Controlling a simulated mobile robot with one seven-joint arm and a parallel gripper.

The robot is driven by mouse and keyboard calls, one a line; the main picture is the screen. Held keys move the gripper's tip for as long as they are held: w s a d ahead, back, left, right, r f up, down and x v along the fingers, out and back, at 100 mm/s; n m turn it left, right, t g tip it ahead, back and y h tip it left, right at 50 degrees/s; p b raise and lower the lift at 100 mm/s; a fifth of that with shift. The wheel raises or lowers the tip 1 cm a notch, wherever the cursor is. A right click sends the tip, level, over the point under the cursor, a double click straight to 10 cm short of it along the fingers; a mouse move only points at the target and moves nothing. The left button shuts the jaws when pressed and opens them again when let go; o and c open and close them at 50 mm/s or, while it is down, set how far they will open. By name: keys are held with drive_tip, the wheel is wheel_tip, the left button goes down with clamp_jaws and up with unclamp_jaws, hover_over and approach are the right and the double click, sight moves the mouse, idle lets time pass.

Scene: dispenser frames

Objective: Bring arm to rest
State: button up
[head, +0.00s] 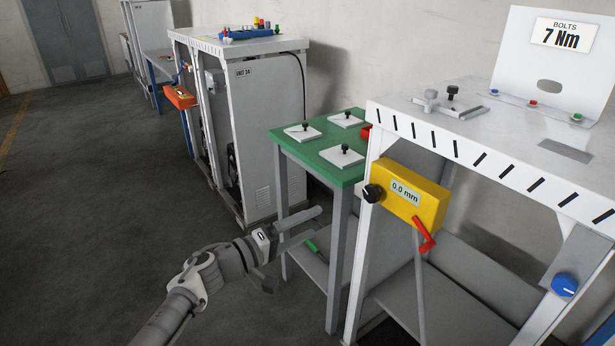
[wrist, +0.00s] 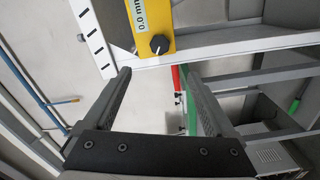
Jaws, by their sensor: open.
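My gripper (head: 298,229) is open and empty in the head view, held in the air in front of the green-topped table (head: 362,167). Its two dark fingers (wrist: 155,95) stand wide apart in the wrist view with nothing between them. My arm reaches in from the bottom left of the head view. In the wrist view a yellow box (wrist: 150,22) with a black knob (wrist: 160,44) lies beyond the fingertips, apart from them.
A white bench (head: 480,133) at right carries the yellow box (head: 414,192) with a red lever (head: 425,238). A blue knob (head: 564,286) sits on its right leg. A white cabinet (head: 268,130) stands behind. The floor (head: 80,220) at left is clear.

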drive_tip(key=s+d+f+m+g+y+p, duration=0.2)
drive_tip(key=s+d+f+g+y, duration=0.1)
drive_tip(key=s+d+g+y, duration=0.25)
drive_tip(key=s+d+f+m+g+y+p, duration=0.1)
drive_tip(key=s+d+f+m+g+y, duration=0.15)
drive_tip(key=s+d+g, duration=0.5)
drive_tip(key=s+d+r+t+y+p, duration=0.1)
drive_tip(key=s+r, duration=0.5)
drive_tip(key=r, duration=0.6)
drive_tip(key=s+d+r+t+y+p, duration=0.1)
drive_tip(key=s+r+t+y+p, duration=0.3)
drive_tip(key=r, duration=0.9)
drive_tip(key=s+t+y, duration=0.1)
drive_tip(key=t, duration=0.2)
drive_tip(key=shift+s+r+y+p, duration=0.3)
drive_tip(key=shift+s, duration=0.05)
